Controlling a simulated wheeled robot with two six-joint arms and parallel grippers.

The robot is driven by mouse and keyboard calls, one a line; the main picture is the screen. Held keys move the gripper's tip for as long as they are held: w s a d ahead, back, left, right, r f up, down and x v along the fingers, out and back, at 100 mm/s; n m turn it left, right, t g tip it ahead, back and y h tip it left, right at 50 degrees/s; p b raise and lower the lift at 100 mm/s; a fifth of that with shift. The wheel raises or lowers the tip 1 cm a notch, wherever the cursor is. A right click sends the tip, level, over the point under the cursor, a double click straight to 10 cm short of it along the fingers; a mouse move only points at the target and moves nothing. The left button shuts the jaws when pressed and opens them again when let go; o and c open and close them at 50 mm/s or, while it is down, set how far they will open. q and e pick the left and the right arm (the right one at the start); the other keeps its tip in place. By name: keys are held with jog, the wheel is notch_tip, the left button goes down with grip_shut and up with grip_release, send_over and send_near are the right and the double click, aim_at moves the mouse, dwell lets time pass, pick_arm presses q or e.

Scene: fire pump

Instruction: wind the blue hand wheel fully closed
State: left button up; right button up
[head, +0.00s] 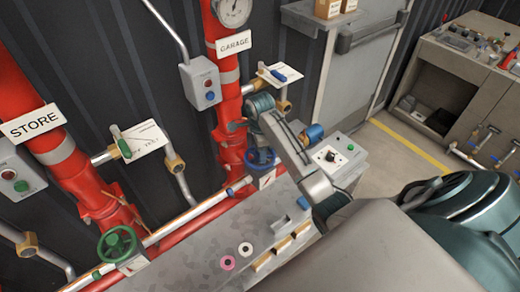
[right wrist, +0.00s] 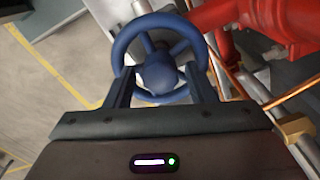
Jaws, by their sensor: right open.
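The blue hand wheel (head: 262,159) is on the pipe near the GARAGE riser. It fills the middle of the right wrist view (right wrist: 160,72), showing its round rim, spokes and hub. My right gripper (right wrist: 163,88) is open. Its two dark fingers lie at the left and right sides of the wheel's near rim; whether they touch it I cannot tell. In the head view my right arm reaches in over the wheel and partly hides it. My left gripper is not in view.
A grey bench (head: 205,250) bears a pink ring (head: 228,263), a white ring and small blocks. A grey control box (head: 335,158) stands right of the wheel. Red pipework (right wrist: 280,25) is close by.

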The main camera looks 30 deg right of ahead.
jog(key=n, duration=0.3)
jog(key=shift+n, duration=0.4)
jog(key=n, duration=0.4)
jog(key=shift+n, duration=0.4)
jog(key=n, duration=0.9)
jog(key=shift+c, duration=0.2)
